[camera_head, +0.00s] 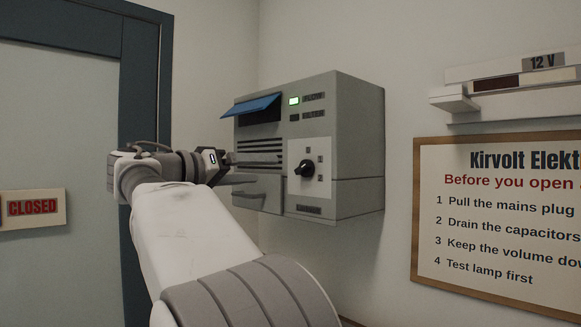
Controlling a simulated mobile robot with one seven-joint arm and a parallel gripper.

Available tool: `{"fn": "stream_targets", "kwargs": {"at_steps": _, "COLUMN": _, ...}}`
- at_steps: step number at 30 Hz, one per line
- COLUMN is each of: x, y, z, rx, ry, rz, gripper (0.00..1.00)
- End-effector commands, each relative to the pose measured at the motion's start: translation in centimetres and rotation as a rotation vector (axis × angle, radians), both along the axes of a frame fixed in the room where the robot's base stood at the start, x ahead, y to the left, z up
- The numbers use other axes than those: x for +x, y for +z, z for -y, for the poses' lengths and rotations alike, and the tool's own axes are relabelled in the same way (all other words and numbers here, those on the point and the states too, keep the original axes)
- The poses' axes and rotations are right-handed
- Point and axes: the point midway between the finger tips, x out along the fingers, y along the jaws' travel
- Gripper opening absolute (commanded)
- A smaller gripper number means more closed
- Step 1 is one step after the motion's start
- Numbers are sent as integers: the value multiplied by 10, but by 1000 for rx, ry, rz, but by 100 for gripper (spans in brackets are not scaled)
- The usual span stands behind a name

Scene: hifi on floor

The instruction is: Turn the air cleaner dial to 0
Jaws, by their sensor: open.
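The air cleaner is a grey box (358,140) fixed to the wall in the middle of the head view. Its dial (305,168) is a black knob on a pale plate, with small marks around it. The marks are too small to read, and I cannot tell for sure which one the knob points at. My gripper (246,169) is in front of the box's left part, to the left of the dial. Its fingers are apart and point right. Nothing shows between them, and they look clear of the dial.
A blue flap (255,105) sticks out at the box's upper left, above dark slots. A green light (294,101) is lit on its front. A framed notice (500,210) and a wall fixture (510,85) are on the right. A door with a CLOSED sign (33,208) is on the left.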

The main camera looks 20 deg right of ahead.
Motion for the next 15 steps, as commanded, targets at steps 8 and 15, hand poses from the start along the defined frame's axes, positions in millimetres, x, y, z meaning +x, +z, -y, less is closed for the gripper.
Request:
{"fn": "stream_targets", "kwargs": {"at_steps": 8, "x": 20, "y": 2, "z": 60, "rx": 1, "ry": -3, "rz": -1, "gripper": 80}}
{"fn": "stream_targets", "kwargs": {"at_steps": 15, "x": 33, "y": 1, "z": 94, "rx": 0, "ry": -2, "rz": -2, "gripper": 80}}
